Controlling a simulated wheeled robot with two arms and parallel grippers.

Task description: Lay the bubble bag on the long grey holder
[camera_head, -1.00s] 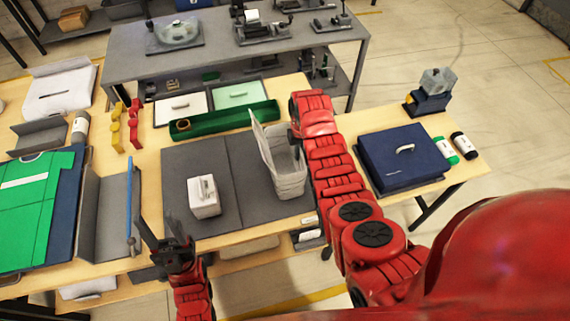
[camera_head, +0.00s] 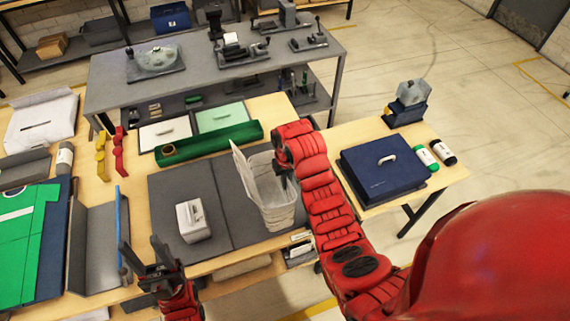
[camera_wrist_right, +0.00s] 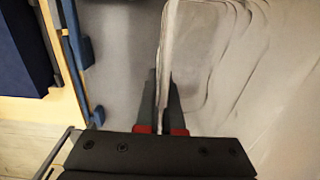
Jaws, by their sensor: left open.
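The bubble bag (camera_head: 277,212), pale and translucent with a raised whitish flap, stands open on the right part of a dark grey mat. My right gripper (camera_head: 284,180) points down at the bag's opening. My left gripper (camera_head: 142,252) is open and empty, near the table's front edge. A long grey holder (camera_head: 92,250), a trough with a blue strip along its right edge, lies left of the mat.
A small white box (camera_head: 192,220) sits on the mat (camera_head: 170,190). A green tray (camera_head: 210,142) lies behind it. A green garment on a navy board (camera_head: 30,240) lies left of the holder. A navy box (camera_head: 383,167) stands right of my right arm.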

